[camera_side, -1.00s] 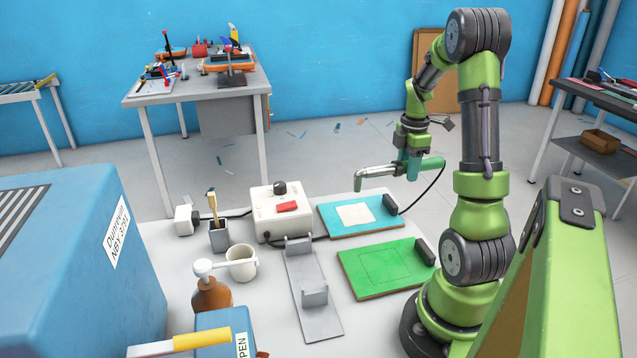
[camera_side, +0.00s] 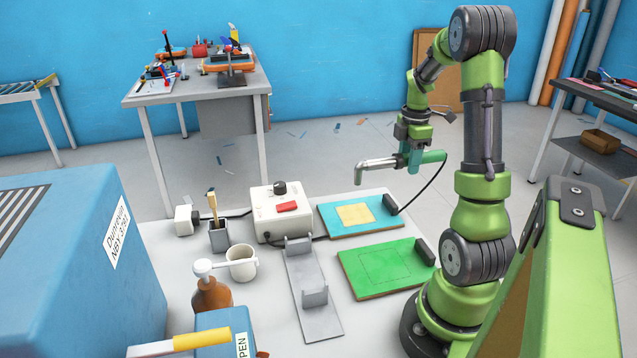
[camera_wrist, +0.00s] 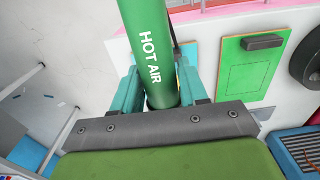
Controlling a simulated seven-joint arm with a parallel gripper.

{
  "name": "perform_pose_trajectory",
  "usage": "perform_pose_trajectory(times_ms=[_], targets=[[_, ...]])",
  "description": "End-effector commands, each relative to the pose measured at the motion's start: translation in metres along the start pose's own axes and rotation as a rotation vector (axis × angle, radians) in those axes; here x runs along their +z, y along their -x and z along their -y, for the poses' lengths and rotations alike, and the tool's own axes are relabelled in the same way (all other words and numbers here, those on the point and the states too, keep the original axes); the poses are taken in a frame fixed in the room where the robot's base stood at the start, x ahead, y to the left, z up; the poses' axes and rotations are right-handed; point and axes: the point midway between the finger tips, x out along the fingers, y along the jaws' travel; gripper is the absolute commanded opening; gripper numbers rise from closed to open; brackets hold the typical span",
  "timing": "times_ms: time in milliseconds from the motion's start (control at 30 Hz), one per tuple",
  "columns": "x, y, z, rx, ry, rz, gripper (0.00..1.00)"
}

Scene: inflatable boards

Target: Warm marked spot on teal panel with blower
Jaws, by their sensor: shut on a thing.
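My gripper (camera_side: 414,160) is shut on the green hot-air blower (camera_side: 430,159), whose bent metal nozzle (camera_side: 372,166) points down above the teal panel (camera_side: 335,227). In the wrist view the blower's green body (camera_wrist: 148,50), lettered HOT AIR, sits between the teal jaws. The teal panel lies on the white table with a square marked spot (camera_side: 355,214) in its middle, now pale yellow. The nozzle hangs above the panel, apart from it.
A green panel (camera_side: 380,268) with a dashed outline lies in front. A grey cradle (camera_side: 305,275) stands left of it. A white control box (camera_side: 281,212) with a knob and red switch, a brush cup (camera_side: 218,237), a mug (camera_side: 242,262) and a brown bottle (camera_side: 211,297) stand further left.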

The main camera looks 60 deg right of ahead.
Motion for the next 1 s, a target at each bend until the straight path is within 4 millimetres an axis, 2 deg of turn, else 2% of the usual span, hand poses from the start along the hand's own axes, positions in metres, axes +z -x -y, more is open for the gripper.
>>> perform_pose_trajectory(times_ms=[100,600,733,1000], targets=[[0.000,0.020,-0.001,0.006,0.001,0.001,0.12],[0.000,0.091,-0.001,0.005,0.000,0.001,0.12],[0.000,0.099,0.000,0.002,0.001,0.001,0.12],[0.000,0.100,0.000,0.001,0.001,0.000,0.12]])
